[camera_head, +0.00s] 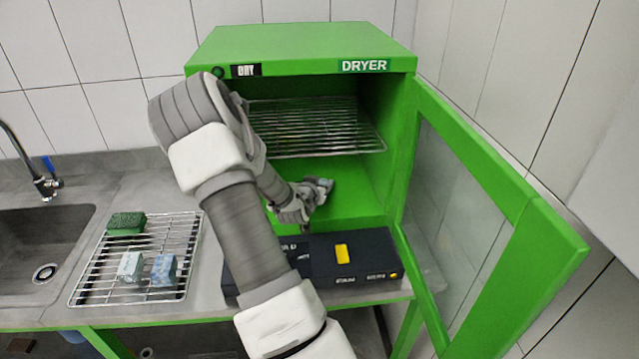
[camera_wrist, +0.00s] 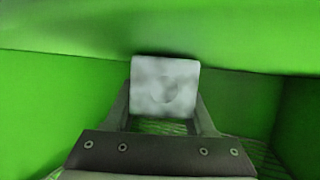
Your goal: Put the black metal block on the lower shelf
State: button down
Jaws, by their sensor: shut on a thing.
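My gripper (camera_head: 318,187) is inside the open green dryer (camera_head: 300,48), below the wire shelf (camera_head: 318,150). In the wrist view the gripper (camera_wrist: 162,108) is shut on a pale grey block (camera_wrist: 165,75) with a round hollow in its face. The held block looks grey, not black. In the head view it is small and hard to tell from the gripper. Wire bars show between the fingers in the wrist view; I cannot tell which shelf they belong to. No other black metal block is clearly in view.
The glass dryer door (camera_head: 540,245) stands open at the right. A wire rack (camera_head: 90,270) on the counter holds green, whitish and blue blocks. A sink (camera_head: 40,240) is at the left.

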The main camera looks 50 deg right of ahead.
jog(key=shift+f, duration=0.15)
jog(key=shift+c, duration=1.2)
grip_release()
